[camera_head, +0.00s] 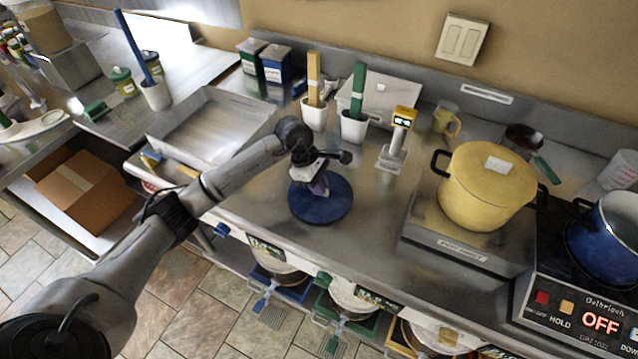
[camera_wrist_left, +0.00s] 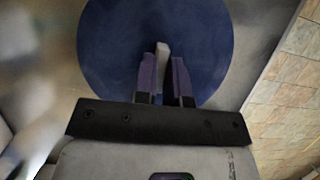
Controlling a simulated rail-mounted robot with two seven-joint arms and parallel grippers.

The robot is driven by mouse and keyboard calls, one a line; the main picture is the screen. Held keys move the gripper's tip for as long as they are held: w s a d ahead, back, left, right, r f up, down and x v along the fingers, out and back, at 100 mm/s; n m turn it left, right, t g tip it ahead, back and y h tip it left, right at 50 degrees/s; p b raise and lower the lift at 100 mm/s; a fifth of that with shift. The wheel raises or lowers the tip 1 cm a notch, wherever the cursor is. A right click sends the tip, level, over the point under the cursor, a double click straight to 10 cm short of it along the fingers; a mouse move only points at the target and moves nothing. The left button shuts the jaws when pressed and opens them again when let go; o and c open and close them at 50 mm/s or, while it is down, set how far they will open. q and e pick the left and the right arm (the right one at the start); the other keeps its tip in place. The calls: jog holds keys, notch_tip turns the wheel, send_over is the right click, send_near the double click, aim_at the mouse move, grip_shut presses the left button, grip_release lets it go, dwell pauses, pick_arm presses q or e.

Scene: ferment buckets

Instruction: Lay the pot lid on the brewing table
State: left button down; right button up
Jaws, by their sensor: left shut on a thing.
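The dark blue round pot lid (camera_head: 322,208) is at the middle of the steel brewing table (camera_head: 375,235), near its front edge. It looks level and on or very close to the surface; I cannot tell whether it touches. My left gripper (camera_head: 319,187) reaches down over its centre. In the left wrist view the lid (camera_wrist_left: 105,45) fills the upper middle, and my left gripper (camera_wrist_left: 165,75) is shut on its pale handle (camera_wrist_left: 162,50) between two purple fingers. My right gripper is not in view.
A blue pot (camera_head: 612,245) without a lid stands on the cooker at the right. A lidded yellow pot (camera_head: 480,195) stands left of it.

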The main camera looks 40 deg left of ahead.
pick_arm(q)
jog(key=shift+f, duration=0.1)
jog(key=c, duration=1.2)
grip_release()
jog(key=shift+a+r, duration=0.1)
jog(key=shift+r, duration=0.15)
jog(key=b+v, duration=0.2)
jog(key=v, duration=0.9)
jog(key=shift+a+r, duration=0.1)
jog(key=shift+r, duration=0.25)
